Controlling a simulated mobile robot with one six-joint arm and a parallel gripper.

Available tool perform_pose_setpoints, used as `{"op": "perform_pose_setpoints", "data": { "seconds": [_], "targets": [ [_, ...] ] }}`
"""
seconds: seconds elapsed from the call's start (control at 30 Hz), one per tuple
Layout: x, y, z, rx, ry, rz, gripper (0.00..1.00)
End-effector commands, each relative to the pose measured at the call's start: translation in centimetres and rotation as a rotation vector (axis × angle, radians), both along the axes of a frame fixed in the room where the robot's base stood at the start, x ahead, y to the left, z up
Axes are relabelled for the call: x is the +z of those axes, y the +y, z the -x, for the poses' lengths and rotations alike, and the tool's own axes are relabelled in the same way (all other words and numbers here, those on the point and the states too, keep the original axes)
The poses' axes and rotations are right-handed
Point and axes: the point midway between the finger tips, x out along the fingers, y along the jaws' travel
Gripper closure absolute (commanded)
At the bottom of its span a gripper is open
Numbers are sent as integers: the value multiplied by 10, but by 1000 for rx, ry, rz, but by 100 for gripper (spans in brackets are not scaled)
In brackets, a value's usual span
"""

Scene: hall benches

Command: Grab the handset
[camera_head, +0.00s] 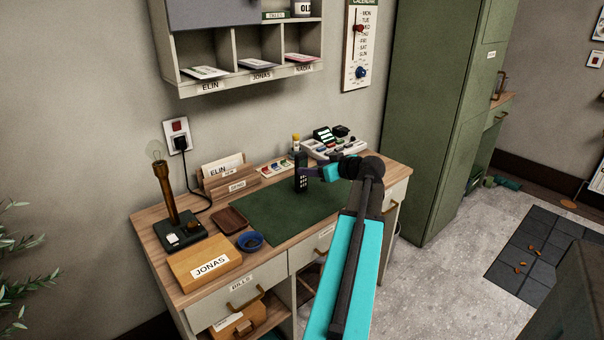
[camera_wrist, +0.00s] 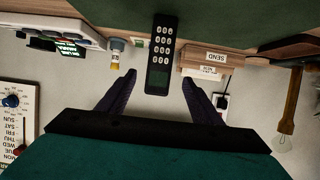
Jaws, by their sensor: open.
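The handset (camera_head: 301,172) is slim and black with pale keys. It appears upright at the back of the green desk mat (camera_head: 270,215), and its base is hard to make out. My gripper (camera_head: 308,173) is just right of it in the head view, partly overlapping it. In the wrist view, which is upside down, the handset (camera_wrist: 161,50) shows its keypad between the two dark purple fingers of my gripper (camera_wrist: 159,78). The fingers are open, with a gap on each side of the handset. Whether it is fully between them in depth I cannot tell.
A console (camera_head: 335,147) and a small yellow-capped bottle (camera_head: 296,142) stand behind the handset. Pigeonholes (camera_head: 250,80) hang above.

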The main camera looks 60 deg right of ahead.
Motion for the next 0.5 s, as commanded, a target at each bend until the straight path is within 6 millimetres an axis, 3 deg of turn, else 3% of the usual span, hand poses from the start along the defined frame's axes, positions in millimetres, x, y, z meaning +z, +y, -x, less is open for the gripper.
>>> {"op": "perform_pose_setpoints", "data": {
  "seconds": [0.3, 0.5],
  "targets": [
    [-18, -15, -41, 1, 0, -2, 41],
    [-25, -19, -56, 0, 1, 0, 41]
  ]
}}
